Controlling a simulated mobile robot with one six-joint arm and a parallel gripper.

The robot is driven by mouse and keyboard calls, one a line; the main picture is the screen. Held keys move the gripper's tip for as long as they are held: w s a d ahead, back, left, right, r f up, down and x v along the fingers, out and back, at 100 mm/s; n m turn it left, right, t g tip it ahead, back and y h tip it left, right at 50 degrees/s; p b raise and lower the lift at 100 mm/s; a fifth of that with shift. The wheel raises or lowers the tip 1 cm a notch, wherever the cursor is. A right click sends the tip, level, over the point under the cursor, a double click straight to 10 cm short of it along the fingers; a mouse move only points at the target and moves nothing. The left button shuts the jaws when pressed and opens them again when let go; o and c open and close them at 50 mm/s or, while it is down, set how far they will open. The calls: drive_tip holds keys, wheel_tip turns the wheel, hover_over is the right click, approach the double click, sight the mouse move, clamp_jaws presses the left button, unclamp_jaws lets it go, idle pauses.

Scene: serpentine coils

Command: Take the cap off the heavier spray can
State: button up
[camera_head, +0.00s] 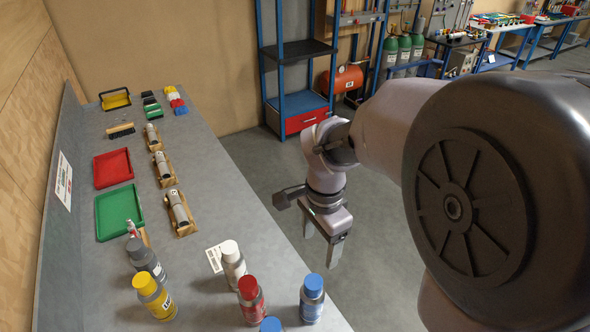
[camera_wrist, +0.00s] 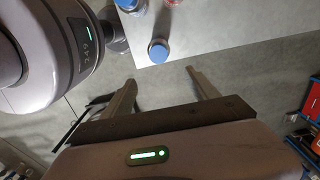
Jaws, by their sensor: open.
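Several capped spray cans stand upright at the near end of the grey bench: grey-capped (camera_head: 146,262), yellow-capped (camera_head: 155,298), white-capped (camera_head: 233,264), red-capped (camera_head: 251,300) and blue-capped (camera_head: 312,300). Another blue cap (camera_head: 270,325) is cut off by the bottom edge. Which can is heavier cannot be told by sight. My gripper (camera_head: 321,250) is open and empty, pointing down beyond the bench's right edge, apart from the cans. In the wrist view, a blue-capped can (camera_wrist: 158,50) stands near the bench edge, beyond the open fingers (camera_wrist: 160,78).
The bench (camera_head: 200,285) also holds a green tray (camera_head: 118,211), a red tray (camera_head: 113,168) and a white label card (camera_head: 214,259). Grey cylinders lie in wooden cradles (camera_head: 183,222). A blue shelf (camera_head: 300,105) stands behind. Floor right of the bench is open.

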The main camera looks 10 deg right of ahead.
drive_tip(key=b, duration=0.1)
approach(315, 280)
drive_tip(key=shift+s+f, duration=0.3)
drive_tip(key=shift+s, duration=0.2)
drive_tip(key=f, duration=0.3)
drive_tip(key=f+b, duration=0.1)
drive_tip(key=f, duration=0.3)
drive_tip(key=w+f+b, duration=0.1)
drive_tip(key=f, duration=0.2)
drive_tip(key=shift+f, duration=0.2)
drive_tip(key=shift+s+r, duration=0.1)
drive_tip(key=shift+c, duration=0.7)
drive_tip(key=c, duration=1.3)
